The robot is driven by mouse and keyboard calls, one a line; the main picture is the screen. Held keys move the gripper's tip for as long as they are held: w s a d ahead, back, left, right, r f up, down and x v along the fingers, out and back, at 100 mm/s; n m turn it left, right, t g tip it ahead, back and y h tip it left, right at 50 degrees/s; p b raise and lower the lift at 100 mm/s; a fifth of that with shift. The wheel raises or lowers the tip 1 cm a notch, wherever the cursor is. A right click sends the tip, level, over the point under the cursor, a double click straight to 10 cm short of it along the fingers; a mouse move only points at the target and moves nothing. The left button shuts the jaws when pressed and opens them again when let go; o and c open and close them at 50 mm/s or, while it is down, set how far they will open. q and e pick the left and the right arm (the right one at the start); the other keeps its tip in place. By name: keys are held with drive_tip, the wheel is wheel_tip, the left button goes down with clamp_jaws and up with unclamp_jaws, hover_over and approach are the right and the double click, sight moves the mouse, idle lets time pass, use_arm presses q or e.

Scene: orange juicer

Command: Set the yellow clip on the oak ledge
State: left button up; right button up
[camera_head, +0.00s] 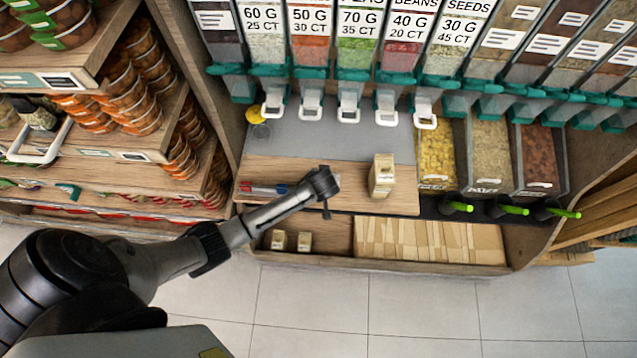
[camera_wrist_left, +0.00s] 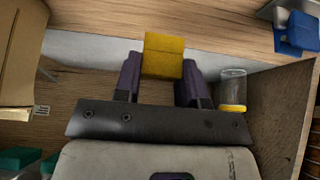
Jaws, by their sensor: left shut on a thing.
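The yellow clip (camera_wrist_left: 163,55) is a small yellow block between the two dark fingers of my left gripper (camera_wrist_left: 160,82) in the left wrist view. The gripper is shut on it. In the head view my left gripper (camera_head: 323,188) is over the front part of the oak ledge (camera_head: 350,197), and the clip cannot be made out there. A wooden surface (camera_wrist_left: 215,22) lies beyond the clip in the wrist view. I cannot tell whether the clip touches it. My right gripper is in neither view.
A tan paper bag (camera_head: 382,175) stands on the ledge right of my gripper. A clear jar with a yellow lid (camera_wrist_left: 232,90) is beside the right finger. Dispensers with white handles (camera_head: 349,105) hang behind.

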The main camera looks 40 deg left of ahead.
use_arm(q)
drive_tip(key=shift+s+a+f, duration=0.15)
drive_tip(key=shift+a+f, duration=0.2)
drive_tip(key=shift+a, duration=0.15)
drive_tip(key=shift+s+a+f, duration=0.15)
drive_tip(key=shift+a+f, duration=0.15)
drive_tip(key=shift+a, duration=0.2)
drive_tip(key=shift+f+b, duration=0.5)
drive_tip(key=shift+f, duration=1.5)
drive_tip(key=shift+f, duration=0.15)
drive_tip(key=o, duration=0.9)
drive_tip(key=shift+s+r, duration=0.1)
drive_tip(key=shift+r, duration=0.2)
drive_tip(key=p+v, duration=0.3)
drive_tip(key=v, duration=0.8)
drive_tip(key=s+d+r+m+h, duration=0.1)
drive_tip(key=s+r+m, duration=0.2)
drive_tip(key=s, duration=0.4)
drive_tip(key=s+d+r+m+g+h, duration=0.1)
drive_tip(key=s+d+r+m, duration=0.1)
drive_tip(key=s, duration=0.6)
drive_tip(key=s+d+r+m+h, duration=0.2)
drive_tip(key=s+r+m, duration=0.2)
drive_tip(key=s, duration=0.3)
drive_tip(key=shift+v, duration=0.8)
